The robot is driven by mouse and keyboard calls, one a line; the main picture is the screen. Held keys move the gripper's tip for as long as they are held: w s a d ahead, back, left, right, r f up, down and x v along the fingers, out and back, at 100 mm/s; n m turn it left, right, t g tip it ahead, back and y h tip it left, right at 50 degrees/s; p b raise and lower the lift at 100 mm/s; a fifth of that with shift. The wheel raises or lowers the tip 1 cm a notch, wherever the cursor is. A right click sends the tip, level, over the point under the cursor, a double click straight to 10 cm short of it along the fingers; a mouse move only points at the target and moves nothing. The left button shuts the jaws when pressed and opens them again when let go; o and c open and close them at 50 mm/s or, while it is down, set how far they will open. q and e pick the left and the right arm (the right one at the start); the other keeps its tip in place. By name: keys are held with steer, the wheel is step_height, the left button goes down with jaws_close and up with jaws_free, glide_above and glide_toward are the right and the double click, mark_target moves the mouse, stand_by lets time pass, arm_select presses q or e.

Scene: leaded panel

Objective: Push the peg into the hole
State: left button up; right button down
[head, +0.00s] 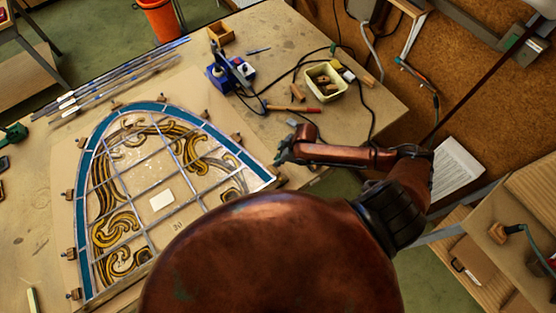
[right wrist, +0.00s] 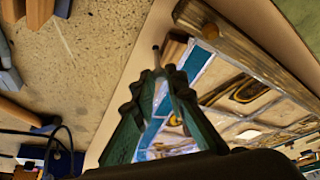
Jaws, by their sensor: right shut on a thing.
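My right gripper (head: 285,152) is at the right edge of the leaded panel, above the worktable. In the right wrist view its green fingers (right wrist: 158,78) are closed together at the tips on a thin, dark peg (right wrist: 156,52), whose end sticks out beyond them. The peg is too small to make out in the head view. A wooden bar beside the panel in the right wrist view (right wrist: 245,50) has a round, brown spot (right wrist: 210,30) near its end; I cannot tell whether it is a hole or a knob. My left gripper is not in view.
The leaded panel (head: 146,185) lies on the table with small wooden blocks (head: 68,194) around its edge. A cream tray (head: 326,84), a red-handled tool (head: 292,108), blue tools (head: 230,73) and cables lie behind. Metal strips (head: 120,77) lie at the back left.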

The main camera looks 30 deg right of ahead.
steer(key=shift+f+b, duration=0.35)
steer(key=shift+f, duration=0.5)
steer(key=c, duration=1.8)
jaws_free()
steer(key=shift+c, duration=0.2)
steer(key=shift+r, duration=0.1)
steer(key=v, duration=1.2)
